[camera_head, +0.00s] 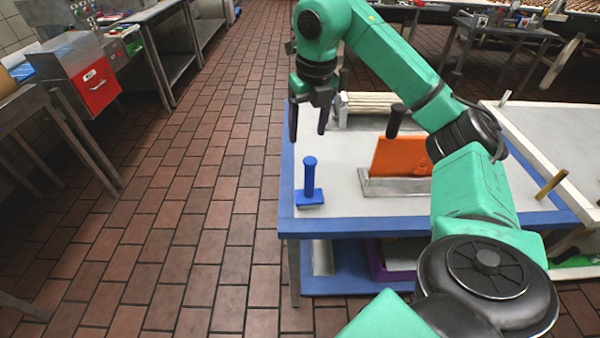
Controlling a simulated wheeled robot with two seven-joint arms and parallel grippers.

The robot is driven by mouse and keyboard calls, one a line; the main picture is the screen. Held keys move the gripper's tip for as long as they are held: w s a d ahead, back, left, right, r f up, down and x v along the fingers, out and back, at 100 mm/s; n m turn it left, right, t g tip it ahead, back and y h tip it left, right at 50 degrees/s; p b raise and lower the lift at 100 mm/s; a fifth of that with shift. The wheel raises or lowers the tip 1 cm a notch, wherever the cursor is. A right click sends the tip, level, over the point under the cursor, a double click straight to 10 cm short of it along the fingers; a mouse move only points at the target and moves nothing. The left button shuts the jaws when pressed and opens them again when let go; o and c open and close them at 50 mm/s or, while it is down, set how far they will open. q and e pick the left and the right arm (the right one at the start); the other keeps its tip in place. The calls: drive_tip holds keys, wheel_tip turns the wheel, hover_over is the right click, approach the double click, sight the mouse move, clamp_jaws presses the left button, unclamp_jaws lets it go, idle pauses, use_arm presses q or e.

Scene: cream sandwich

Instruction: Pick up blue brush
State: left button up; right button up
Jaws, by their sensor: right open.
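The blue brush (309,182) stands upright on the left front part of a blue-edged table (430,224) with a pale top. Its handle points up and its flat base rests on the table. My right gripper (309,130) is above and slightly behind the brush in the picture. Its two dark fingers point down, apart, with nothing between them. The gripper does not touch the brush. My left gripper is not in view.
An orange block with a dark handle (399,155) stands in a grey metal holder (395,187) right of the brush. Pale stacked pieces (375,103) lie at the back. A white-topped table (555,135) adjoins at right. Brick floor (190,220) is open at left.

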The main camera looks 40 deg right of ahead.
drive_tip(key=b, duration=0.3)
hover_over(309, 170)
wheel_tip(309, 170, down, 5)
drive_tip(key=shift+d+f, duration=0.15)
drive_tip(key=shift+f, duration=0.05)
drive_tip(key=f, duration=0.3)
drive_tip(key=w+f+p, duration=0.1)
drive_tip(key=f, duration=0.1)
drive_tip(key=d+f, duration=0.1)
drive_tip(key=f, duration=0.2)
drive_tip(key=shift+w+f, duration=0.15)
drive_tip(key=shift+f, duration=0.15)
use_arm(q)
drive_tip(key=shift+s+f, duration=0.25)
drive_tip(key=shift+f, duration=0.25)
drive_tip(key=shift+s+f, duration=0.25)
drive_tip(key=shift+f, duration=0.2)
use_arm(e)
drive_tip(key=shift+a, duration=0.1)
clamp_jaws()
